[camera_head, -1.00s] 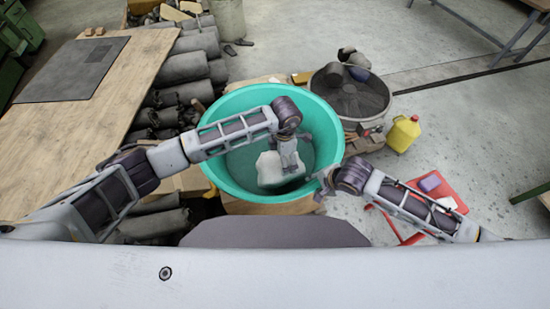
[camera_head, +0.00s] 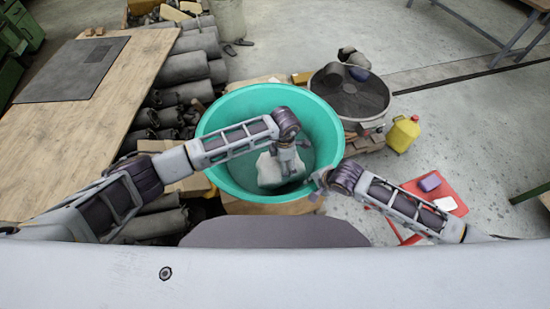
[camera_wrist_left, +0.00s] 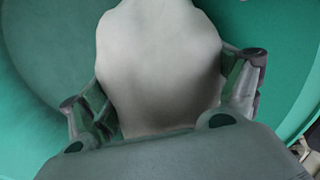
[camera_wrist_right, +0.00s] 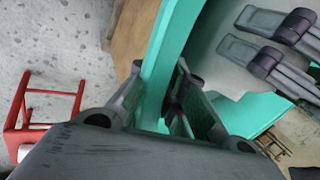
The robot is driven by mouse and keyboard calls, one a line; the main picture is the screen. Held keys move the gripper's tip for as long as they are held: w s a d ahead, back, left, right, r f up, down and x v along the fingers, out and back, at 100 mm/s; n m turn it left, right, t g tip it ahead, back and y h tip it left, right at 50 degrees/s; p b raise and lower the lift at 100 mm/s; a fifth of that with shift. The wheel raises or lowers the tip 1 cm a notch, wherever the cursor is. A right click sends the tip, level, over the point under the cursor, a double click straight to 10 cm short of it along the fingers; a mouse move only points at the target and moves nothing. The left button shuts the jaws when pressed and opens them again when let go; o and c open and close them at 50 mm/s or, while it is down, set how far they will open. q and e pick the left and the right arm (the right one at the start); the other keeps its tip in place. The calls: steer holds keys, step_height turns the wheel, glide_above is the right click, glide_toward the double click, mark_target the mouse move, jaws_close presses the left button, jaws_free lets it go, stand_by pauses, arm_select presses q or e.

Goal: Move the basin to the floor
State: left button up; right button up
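The green basin (camera_head: 334,115) stands on a low wooden support beside the sheet rolls. A white, rounded lump (camera_head: 268,169) lies inside it. My left gripper (camera_head: 288,170) reaches into the basin. In the left wrist view its fingers (camera_wrist_left: 162,85) are spread wide on either side of the white lump (camera_wrist_left: 160,60); firm contact does not show. My right gripper (camera_head: 318,180) is at the basin's near right rim. In the right wrist view the rim (camera_wrist_right: 172,35) passes between its fingertips (camera_wrist_right: 158,75); whether they press on it is unclear.
A wooden table (camera_head: 110,120) and stacked dark rolls (camera_head: 187,67) are on the left. A dark round tub (camera_head: 348,95) stands behind the basin to the right. A yellow jug (camera_head: 403,134) and a red stool (camera_head: 445,192) stand at right. Open floor (camera_head: 470,125) lies beyond them.

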arm_select(q)
steer(key=c, duration=0.8)
arm_select(e)
jaws_close()
arm_select(q)
steer(key=shift+o, duration=0.2)
steer(key=shift+w+r, duration=0.1)
steer(key=shift+r, duration=0.1)
arm_select(e)
steer(key=shift+r, duration=0.25)
arm_select(q)
steer(key=shift+r+p, duration=2.15)
steer(key=shift+p, duration=0.25)
arm_select(e)
steer(key=shift+r, duration=2.1)
arm_select(q)
steer(key=shift+r, duration=0.1)
arm_select(e)
steer(key=shift+r, duration=0.15)
